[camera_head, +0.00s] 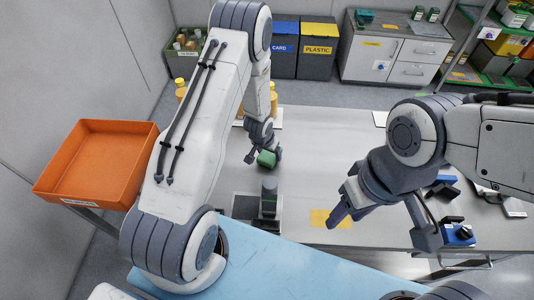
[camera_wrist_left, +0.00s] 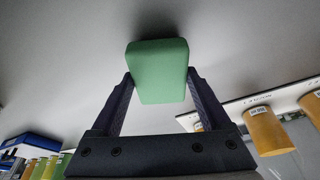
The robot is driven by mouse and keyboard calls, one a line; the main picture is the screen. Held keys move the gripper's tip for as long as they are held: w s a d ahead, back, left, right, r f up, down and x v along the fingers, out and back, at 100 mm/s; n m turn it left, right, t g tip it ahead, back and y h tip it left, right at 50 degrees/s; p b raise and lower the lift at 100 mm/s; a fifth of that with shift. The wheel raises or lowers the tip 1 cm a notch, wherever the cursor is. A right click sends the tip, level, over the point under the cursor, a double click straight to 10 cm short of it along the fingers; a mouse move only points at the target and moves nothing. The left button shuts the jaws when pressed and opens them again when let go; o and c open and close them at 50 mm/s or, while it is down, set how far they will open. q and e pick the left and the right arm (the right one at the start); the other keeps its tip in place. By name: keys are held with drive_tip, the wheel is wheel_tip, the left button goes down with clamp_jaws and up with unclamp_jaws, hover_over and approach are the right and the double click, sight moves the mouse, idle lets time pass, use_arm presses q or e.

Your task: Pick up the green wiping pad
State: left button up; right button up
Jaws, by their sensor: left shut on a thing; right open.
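The green wiping pad (camera_head: 266,159) is a small green block. It is between the fingers of my left gripper (camera_head: 264,156), near the middle of the grey table in the head view. In the left wrist view the pad (camera_wrist_left: 158,70) sits between both fingertips, and the left gripper (camera_wrist_left: 160,88) is shut on it. I cannot tell whether the pad touches the table. My right gripper (camera_head: 345,205) is open and empty over the table's right half, above a yellow patch (camera_head: 330,219).
A dark device (camera_head: 268,196) stands just in front of the pad. Amber bottles (camera_head: 181,90) stand behind my left arm and show in the wrist view (camera_wrist_left: 267,130). An orange bin (camera_head: 97,160) is at the left. A blue device (camera_head: 457,234) lies at the right.

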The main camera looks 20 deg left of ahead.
sight(271, 155)
use_arm(q)
drive_tip(key=r, duration=0.2)
drive_tip(key=d+r+b, duration=0.1)
drive_tip(key=r, duration=0.1)
drive_tip(key=s+d+r+b, duration=0.3)
drive_tip(key=d+r+b, duration=0.3)
drive_tip(key=d, duration=0.4)
drive_tip(key=shift+d+r+b, duration=0.15)
drive_tip(key=shift+r+b, duration=0.15)
drive_tip(key=shift+b, duration=0.4)
